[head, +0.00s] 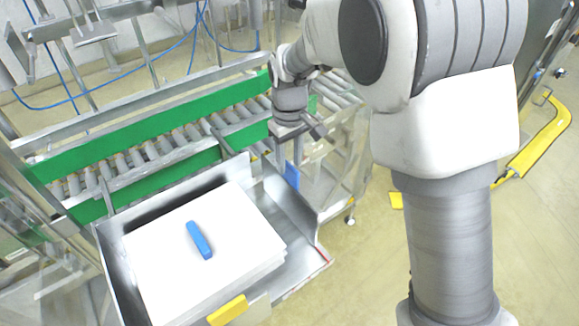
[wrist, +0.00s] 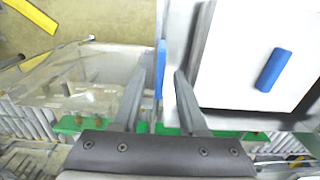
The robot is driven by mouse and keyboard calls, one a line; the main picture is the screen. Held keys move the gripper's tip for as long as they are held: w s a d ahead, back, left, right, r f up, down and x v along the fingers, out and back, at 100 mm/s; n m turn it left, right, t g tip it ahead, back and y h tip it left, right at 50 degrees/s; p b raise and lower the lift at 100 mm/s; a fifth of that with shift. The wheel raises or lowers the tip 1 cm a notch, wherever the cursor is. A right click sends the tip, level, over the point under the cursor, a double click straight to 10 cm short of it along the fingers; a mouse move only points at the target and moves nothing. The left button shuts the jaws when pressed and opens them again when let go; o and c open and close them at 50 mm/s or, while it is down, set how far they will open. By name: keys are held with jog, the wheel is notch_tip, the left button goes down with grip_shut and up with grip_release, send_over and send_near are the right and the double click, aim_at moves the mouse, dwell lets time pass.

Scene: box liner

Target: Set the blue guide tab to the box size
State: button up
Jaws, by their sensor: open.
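The upright blue guide tab (head: 292,175) stands at the right side of the metal tray, below my gripper (head: 297,139). In the wrist view the tab (wrist: 160,69) shows edge-on between the two fingers of my gripper (wrist: 162,76). The fingers are open, with a gap on both sides of the tab. How deep the tab sits between the fingers is hard to tell. The tab's lower end is hidden in the head view.
A white stack (head: 165,262) lies in the metal tray (head: 277,203), with a separate blue block (head: 199,240) on top. A yellow tab (head: 228,310) is at the tray's front edge. Behind runs a roller conveyor (head: 135,158) with green side rails (head: 95,163).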

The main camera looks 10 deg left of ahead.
aim_at(289, 165)
jog(key=shift+f, duration=1.65)
grip_shut()
jog(key=shift+a, duration=0.1)
